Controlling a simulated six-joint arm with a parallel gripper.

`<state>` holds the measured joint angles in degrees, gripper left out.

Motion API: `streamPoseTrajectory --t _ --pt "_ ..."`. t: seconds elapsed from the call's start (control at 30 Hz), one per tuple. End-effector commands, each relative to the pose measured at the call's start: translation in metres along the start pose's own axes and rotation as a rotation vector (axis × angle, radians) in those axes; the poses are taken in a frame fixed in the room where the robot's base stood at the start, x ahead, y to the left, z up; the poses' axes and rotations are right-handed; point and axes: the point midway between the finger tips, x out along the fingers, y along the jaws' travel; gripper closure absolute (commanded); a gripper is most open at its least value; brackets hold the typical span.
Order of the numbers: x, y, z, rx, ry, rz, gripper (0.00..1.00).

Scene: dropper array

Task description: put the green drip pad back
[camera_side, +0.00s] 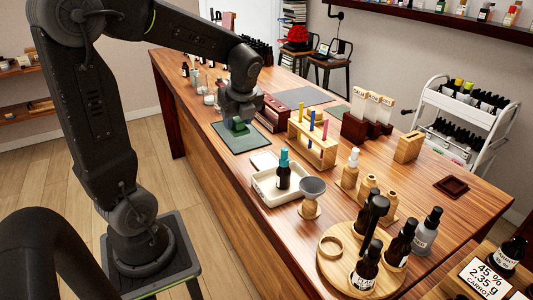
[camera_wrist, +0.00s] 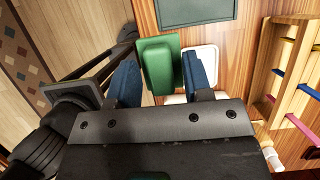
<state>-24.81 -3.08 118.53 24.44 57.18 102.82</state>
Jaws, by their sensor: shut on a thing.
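The green drip pad (camera_wrist: 159,66) sits between the two blue fingers of my gripper (camera_wrist: 161,80) in the wrist view. My gripper is shut on it. In the side view the pad (camera_side: 239,128) shows as a small green block under my gripper (camera_side: 238,123), over the dark green mat (camera_side: 254,144). Whether the pad touches the mat is hard to tell. A corner of the dark mat (camera_wrist: 195,12) shows at the top of the wrist view.
A white pad (camera_side: 264,160) and a white tray (camera_side: 262,188) with a dropper bottle (camera_side: 284,172) stand nearer the side camera. A wooden rack (camera_side: 313,150) with coloured droppers is to the right. Several bottles crowd the round board (camera_side: 331,272). The table's left edge is close.

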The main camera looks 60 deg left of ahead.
Motion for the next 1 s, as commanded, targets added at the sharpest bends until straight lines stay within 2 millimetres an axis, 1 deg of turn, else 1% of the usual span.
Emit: streamPoseTrajectory --t 0.03,0.2,0.3,0.4,0.53,0.7,0.8,1.0 --pt "0.004 -0.009 -0.012 0.01 0.002 0.002 0.73" --pt "0.015 -0.036 -0.042 0.008 0.001 0.002 0.73" --pt "0.019 -0.047 -0.055 0.004 0.0 0.0 0.73" --pt "0.021 -0.054 -0.063 0.002 0.0 0.0 0.73" --pt "0.027 -0.056 -0.068 0.0 0.0 0.002 0.73" --pt "0.05 -0.056 -0.077 0.001 0.001 0.003 0.73" --pt "0.058 -0.056 -0.08 0.0 0.0 0.002 0.73" --pt "0.06 -0.056 -0.081 -0.001 0.0 0.0 0.73"
